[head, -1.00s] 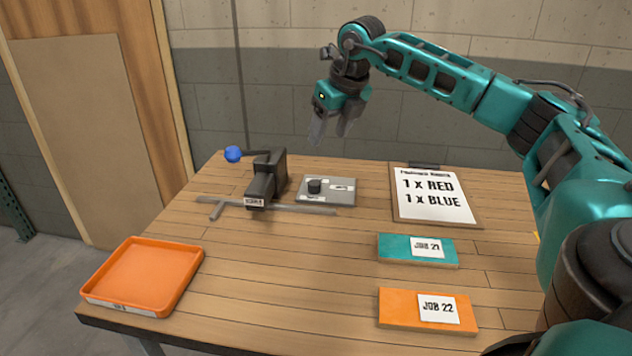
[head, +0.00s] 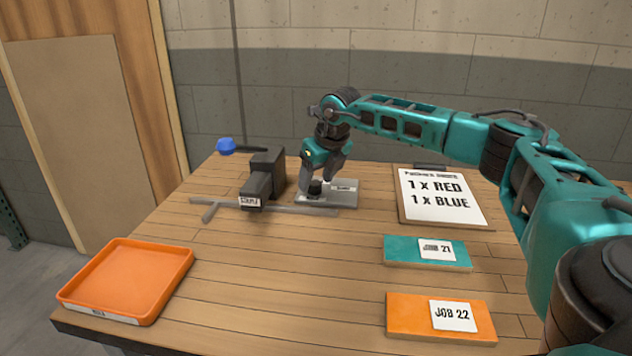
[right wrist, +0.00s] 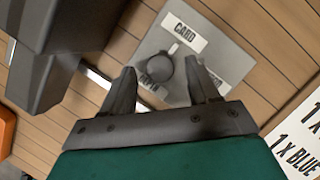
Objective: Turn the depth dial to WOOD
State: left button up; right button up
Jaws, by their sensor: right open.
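The depth dial is a dark round knob (head: 315,187) on a grey plate (head: 345,197) at the back middle of the table. Another white label beside the knob is partly hidden. I cannot read WOOD on any label. My right gripper (head: 317,183) is open, pointing down over the plate, its fingers on either side of the knob. In the right wrist view the fingertips (right wrist: 161,68) flank it; I cannot tell whether they touch it. My left gripper is not in view.
A dark press-like device (head: 264,176) with a blue-knobbed lever (head: 225,146) stands close left of the plate, with a grey bar at its foot. A clipboard (head: 440,197) lies right. An orange tray (head: 128,280), a teal block (head: 402,250) and an orange block (head: 408,315) lie nearer. The table middle is clear.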

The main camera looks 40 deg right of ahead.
jog(key=shift+w+f, duration=0.25)
jog(key=shift+f, duration=0.3)
jog(key=c, duration=1)
